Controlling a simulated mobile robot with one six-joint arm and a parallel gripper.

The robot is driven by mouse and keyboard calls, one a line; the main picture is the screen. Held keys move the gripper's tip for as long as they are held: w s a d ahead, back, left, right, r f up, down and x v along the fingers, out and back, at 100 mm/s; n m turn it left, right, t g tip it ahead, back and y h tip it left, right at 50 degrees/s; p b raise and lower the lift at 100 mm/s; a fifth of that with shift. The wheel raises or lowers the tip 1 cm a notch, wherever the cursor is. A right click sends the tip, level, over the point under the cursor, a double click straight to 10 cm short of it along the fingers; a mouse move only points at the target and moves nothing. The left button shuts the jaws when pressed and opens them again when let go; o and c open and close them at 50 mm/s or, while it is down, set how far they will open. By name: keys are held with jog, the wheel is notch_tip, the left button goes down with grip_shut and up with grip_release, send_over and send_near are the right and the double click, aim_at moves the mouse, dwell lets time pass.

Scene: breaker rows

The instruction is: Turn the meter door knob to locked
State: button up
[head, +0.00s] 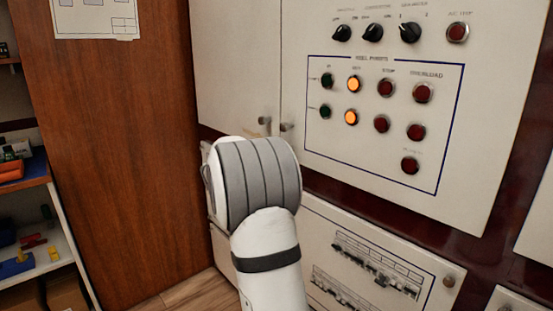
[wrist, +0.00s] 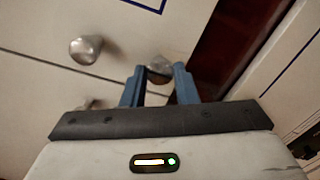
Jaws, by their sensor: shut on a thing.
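In the wrist view my gripper (wrist: 160,70) has its two blue fingers closed on either side of a round metal knob (wrist: 158,65) on a pale cabinet front. The fingers hide part of the knob, and its pointer or lock marking cannot be made out. No label in view shows which door it belongs to. In the head view my grey and white arm reaches to the cabinet beneath the upper doors, and it hides the gripper and the held knob.
Two more knobs show beside the door seam, one (wrist: 86,48) above it and one (wrist: 85,103) partly behind my gripper. The upper right door (head: 400,130) carries black selectors, lamps and buttons. A lower panel (head: 370,265) has breaker rows. A wooden side panel (head: 120,130) stands left.

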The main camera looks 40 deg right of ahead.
jog(key=o, duration=1)
jog(key=a, duration=0.5)
jog(key=a+p, duration=0.1)
jog(key=a, duration=0.1)
jog(key=shift+s+a, duration=0.35)
